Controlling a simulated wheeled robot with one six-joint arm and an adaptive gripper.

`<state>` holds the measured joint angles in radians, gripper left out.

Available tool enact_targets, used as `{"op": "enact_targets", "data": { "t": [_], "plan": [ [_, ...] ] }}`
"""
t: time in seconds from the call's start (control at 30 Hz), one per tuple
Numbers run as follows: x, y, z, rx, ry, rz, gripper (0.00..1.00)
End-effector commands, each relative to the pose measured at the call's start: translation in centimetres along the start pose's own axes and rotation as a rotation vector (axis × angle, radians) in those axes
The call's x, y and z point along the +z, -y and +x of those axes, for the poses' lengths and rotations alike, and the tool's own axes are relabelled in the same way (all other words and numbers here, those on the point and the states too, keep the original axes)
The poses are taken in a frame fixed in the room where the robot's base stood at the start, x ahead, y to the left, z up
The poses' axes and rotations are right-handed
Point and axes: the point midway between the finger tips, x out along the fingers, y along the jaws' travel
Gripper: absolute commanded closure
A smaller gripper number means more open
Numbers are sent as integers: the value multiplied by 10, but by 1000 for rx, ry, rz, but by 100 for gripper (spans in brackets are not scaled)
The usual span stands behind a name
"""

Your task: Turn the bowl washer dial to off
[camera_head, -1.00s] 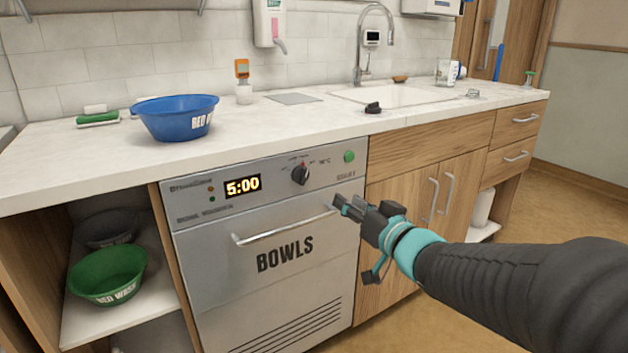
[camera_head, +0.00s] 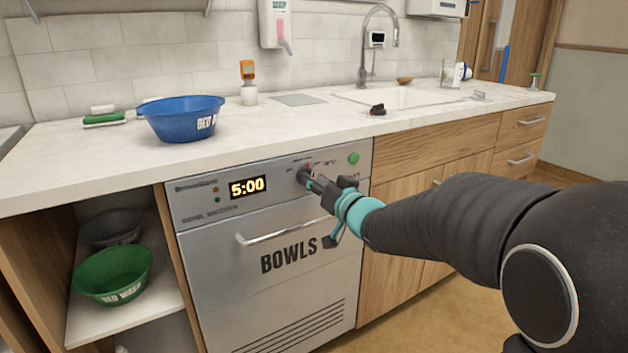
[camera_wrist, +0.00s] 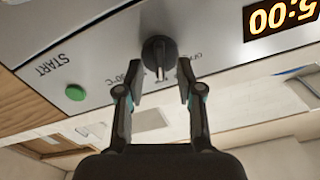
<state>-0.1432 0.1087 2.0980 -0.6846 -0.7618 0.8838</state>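The bowl washer (camera_head: 262,290) is a grey front-panel machine under the counter, marked BOWLS, with a lit 5:00 display (camera_head: 248,187). Its black dial (camera_head: 303,174) is on the control panel, partly hidden by my gripper in the head view. In the wrist view the dial (camera_wrist: 158,56) shows upside down with its pale pointer mark toward my gripper. My gripper (camera_wrist: 157,80) is open, its two fingertips on either side of the dial's near edge. I cannot tell whether they touch it. In the head view my gripper (camera_head: 312,181) is right at the dial.
A green start button (camera_head: 353,158) is right of the dial, and a handle bar (camera_head: 290,232) runs below. A blue bowl (camera_head: 182,118) stands on the counter above. A green bowl (camera_head: 113,275) sits on the open shelf at left.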

Motion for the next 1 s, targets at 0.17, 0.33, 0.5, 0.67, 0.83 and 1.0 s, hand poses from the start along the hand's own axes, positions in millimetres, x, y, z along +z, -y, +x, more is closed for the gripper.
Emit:
{"op": "enact_targets", "data": {
  "t": [0.17,0.33,0.5,0.67,0.83,1.0],
  "plan": [
    [0,0,9,1,0,0,64],
    [0,0,10,1,0,0,64],
    [0,0,10,1,0,0,81],
    [0,0,10,1,0,0,100],
    [0,0,10,1,0,-3,100],
    [2,-1,10,1,0,-32,100]
  ]
}}
